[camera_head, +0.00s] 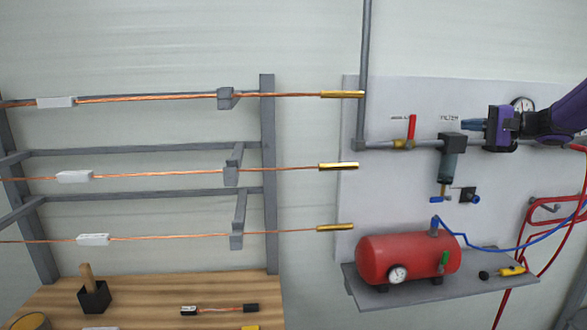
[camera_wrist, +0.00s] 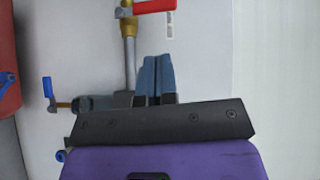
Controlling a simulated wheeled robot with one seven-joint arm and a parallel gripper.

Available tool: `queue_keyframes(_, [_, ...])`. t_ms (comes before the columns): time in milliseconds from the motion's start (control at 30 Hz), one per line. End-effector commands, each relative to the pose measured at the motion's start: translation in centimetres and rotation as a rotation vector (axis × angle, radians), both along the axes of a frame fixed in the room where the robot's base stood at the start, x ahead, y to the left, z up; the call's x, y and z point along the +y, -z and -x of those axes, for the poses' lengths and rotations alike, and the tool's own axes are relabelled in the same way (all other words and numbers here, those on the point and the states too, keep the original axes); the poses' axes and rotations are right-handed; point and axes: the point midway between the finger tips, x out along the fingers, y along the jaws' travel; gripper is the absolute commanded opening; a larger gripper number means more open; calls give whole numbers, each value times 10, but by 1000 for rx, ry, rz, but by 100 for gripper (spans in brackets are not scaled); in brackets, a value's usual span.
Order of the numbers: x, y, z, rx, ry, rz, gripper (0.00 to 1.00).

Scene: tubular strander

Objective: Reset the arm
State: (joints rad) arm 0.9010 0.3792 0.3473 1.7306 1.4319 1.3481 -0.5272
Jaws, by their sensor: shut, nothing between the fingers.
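My gripper (camera_head: 468,125) is at the upper right in the head view, in front of the grey wall panel, with my purple arm reaching in from the right edge. Its blue fingers point left, beside the top of the filter (camera_head: 450,160). In the wrist view my gripper (camera_wrist: 155,62) shows its two fingers together, with nothing between them. I cannot tell from these views whether the fingers touch the filter or pipe. A red-handled valve (camera_head: 410,130) is on the pipe left of the fingers; its red handle shows at the top of the wrist view (camera_wrist: 155,6).
A gauge (camera_head: 522,104) sits behind my wrist. A red tank (camera_head: 405,257) stands on a grey shelf (camera_head: 365,293) below. A blue hose (camera_head: 510,247) and red hoses hang at right. Copper strands on a rack and a wooden table (camera_head: 150,297) are at left.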

Motion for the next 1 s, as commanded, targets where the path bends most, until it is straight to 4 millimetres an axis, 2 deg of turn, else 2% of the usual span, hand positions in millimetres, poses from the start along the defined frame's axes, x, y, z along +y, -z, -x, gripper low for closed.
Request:
queue_keyframes(33, [23,-3,6,25,-30,43,0])
queue_keyframes(200, [98,0,41,144,-127,229,0])
queue_keyframes(300, [134,3,68,204,-172,347,0])
queue_keyframes(500, [188,12,131,291,-235,583,0])
queue_keyframes(733, [223,22,208,334,-270,849,0])
queue_keyframes(1000, [233,37,295,306,-267,1139,0])
